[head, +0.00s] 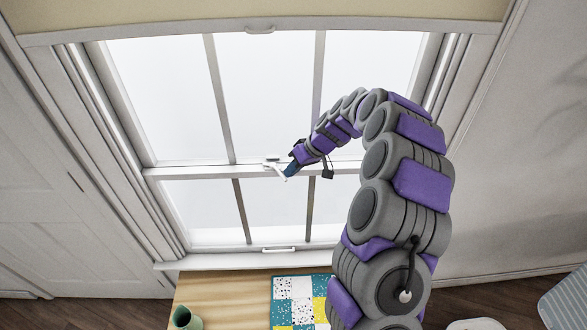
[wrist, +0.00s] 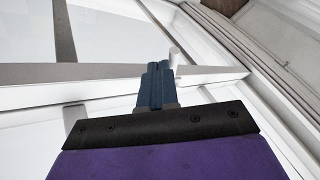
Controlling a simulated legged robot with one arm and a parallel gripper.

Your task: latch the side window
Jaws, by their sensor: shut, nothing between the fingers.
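The side window (head: 232,142) is a white sash window with panes split by grey bars. Its white latch (head: 272,166) sits on the middle rail (head: 190,171). My gripper (head: 287,172) is at the latch, its blue fingers shut with nothing between them. In the wrist view the blue fingers (wrist: 156,80) are together in front of the white rail (wrist: 60,92). A small white piece of the latch (wrist: 177,58) shows just right of the fingertips. I cannot tell whether the fingers touch it.
A wooden table (head: 225,290) stands below the window, with a patchwork cloth (head: 300,298) and a green cup (head: 184,318) on it. A beige blind (head: 150,15) hangs above. A white lift handle (head: 279,249) is on the window's bottom rail.

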